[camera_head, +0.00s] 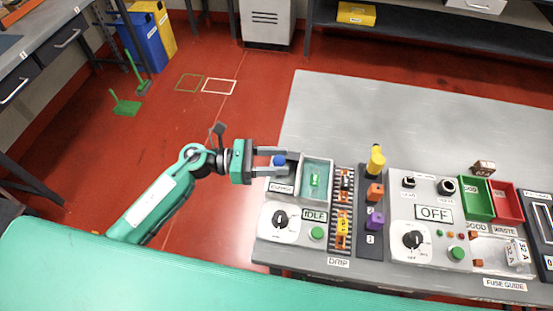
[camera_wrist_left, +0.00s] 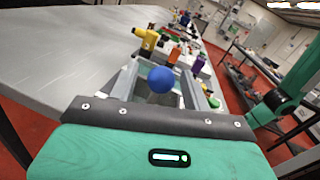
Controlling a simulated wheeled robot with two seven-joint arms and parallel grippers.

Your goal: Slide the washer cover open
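The washer (camera_head: 291,238) is the grey unit with a dial, a green button and an "IDLE" sign at the table's near left corner. Its teal basin (camera_head: 318,190) shows from above with a small green item (camera_head: 315,180) inside, so at least this part is uncovered. A blue ball knob (camera_head: 279,160) stands at the washer's back left, beside the basin; the cover under it is mostly hidden by the fingers. My left gripper (camera_head: 276,159) is open, its fingers on either side of the knob. In the left wrist view the knob (camera_wrist_left: 161,79) sits between the fingers with visible gaps. My right gripper is not in view.
Right of the washer are a dark drip rack (camera_head: 341,215), a yellow-topped post (camera_head: 376,158), orange and purple blocks, and an "OFF" panel (camera_head: 433,213). Green (camera_head: 476,200) and red bins stand further right. The table (camera_head: 400,115) behind is clear.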

